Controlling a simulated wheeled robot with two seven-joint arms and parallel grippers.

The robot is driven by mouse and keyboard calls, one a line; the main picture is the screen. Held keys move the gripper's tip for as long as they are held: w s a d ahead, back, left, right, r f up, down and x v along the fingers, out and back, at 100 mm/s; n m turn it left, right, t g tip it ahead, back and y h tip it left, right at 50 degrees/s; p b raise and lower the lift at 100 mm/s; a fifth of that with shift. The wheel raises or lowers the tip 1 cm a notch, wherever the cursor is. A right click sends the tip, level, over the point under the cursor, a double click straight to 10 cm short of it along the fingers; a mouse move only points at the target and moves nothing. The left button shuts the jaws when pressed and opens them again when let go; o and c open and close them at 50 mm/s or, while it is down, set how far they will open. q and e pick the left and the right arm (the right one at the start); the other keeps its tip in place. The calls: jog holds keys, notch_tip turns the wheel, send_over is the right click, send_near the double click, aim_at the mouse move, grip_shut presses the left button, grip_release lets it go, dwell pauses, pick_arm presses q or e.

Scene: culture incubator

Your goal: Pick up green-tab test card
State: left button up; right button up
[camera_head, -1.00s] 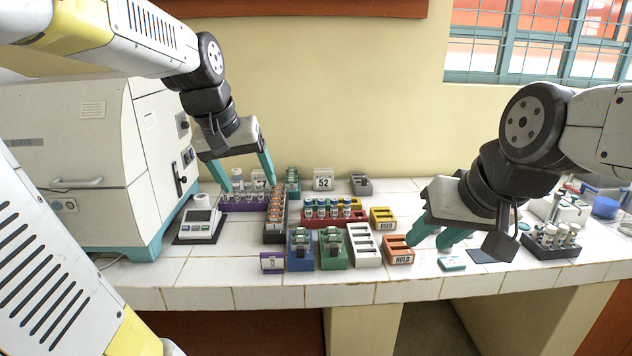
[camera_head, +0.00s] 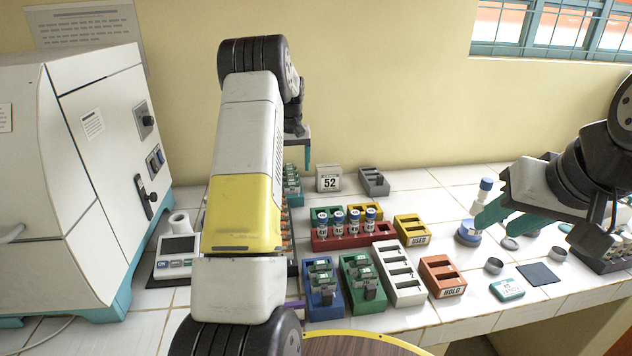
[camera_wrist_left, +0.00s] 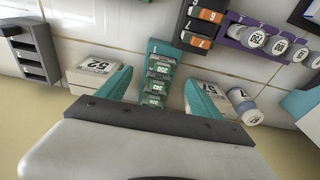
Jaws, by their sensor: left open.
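A teal rack (camera_head: 292,188) at the back holds several cards with green tabs; in the left wrist view (camera_wrist_left: 158,72) they stand in a row in the rack. More cards with greenish tops stand in a blue rack (camera_head: 324,304) and a green rack (camera_head: 362,297) in front. My left gripper (camera_wrist_left: 158,95) is open and empty, with the teal rack between its fingers in the wrist view. In the head view only a fingertip (camera_head: 308,153) shows above that rack; my arm hides the rest. My right gripper (camera_head: 508,217) is open at the right, over the counter.
A 52 block (camera_head: 329,179) and a grey rack (camera_head: 373,182) stand beside the teal rack. A red rack (camera_head: 384,236) with vials, a white rack (camera_head: 399,272) and an orange HOLD rack (camera_head: 442,276) stand in front. The incubator (camera_head: 85,150) fills the left.

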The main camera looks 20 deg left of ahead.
aim_at(292, 180)
pick_arm(q)
jog(key=f, duration=0.7)
jog(key=shift+w+a+f, duration=0.2)
jog(key=shift+a+f, duration=0.05)
jog(key=shift+a, duration=0.1)
jog(key=shift+r, duration=0.1)
jog(key=c, duration=1.4)
